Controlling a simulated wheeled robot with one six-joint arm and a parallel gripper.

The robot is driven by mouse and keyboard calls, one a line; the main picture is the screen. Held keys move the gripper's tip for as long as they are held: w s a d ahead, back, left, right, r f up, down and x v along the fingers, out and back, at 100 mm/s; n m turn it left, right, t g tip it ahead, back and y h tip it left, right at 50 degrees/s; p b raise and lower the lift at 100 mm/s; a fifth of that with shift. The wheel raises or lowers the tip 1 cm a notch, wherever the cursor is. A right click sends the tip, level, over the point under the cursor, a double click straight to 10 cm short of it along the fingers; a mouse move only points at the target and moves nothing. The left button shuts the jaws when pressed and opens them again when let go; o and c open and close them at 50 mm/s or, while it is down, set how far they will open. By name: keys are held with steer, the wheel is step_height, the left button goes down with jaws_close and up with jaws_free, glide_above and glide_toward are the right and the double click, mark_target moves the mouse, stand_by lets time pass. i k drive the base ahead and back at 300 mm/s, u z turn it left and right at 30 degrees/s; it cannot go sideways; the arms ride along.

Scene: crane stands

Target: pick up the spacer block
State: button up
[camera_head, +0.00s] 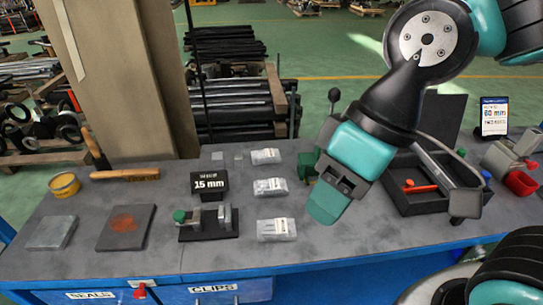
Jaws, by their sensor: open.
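My gripper (330,200) hangs over the right-centre of the grey bench, teal and black, pointing down and left. It is open, but the gap between its fingers is hard to see from here. Two small grey blocks, a left one (217,156) and a right one (238,157), sit behind the black "15 mm" sign (209,184). I cannot tell whether either is the spacer block. A black fixture (208,233) with a green knob and grey upright pieces stands in front of the sign. My gripper is right of these and apart from them.
Clear packets (276,229) lie in a column between fixture and gripper. A dark tray (415,200) with a red-handled item is at right, beside a red bin (521,183). A grey plate (52,232), rust-marked plate (125,227), yellow tin (64,185) and wooden-handled tool (125,174) lie left.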

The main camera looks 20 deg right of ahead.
mark_target(239, 158)
steer(key=z, duration=0.3)
steer(key=i, duration=0.8)
steer(key=u, duration=1.1)
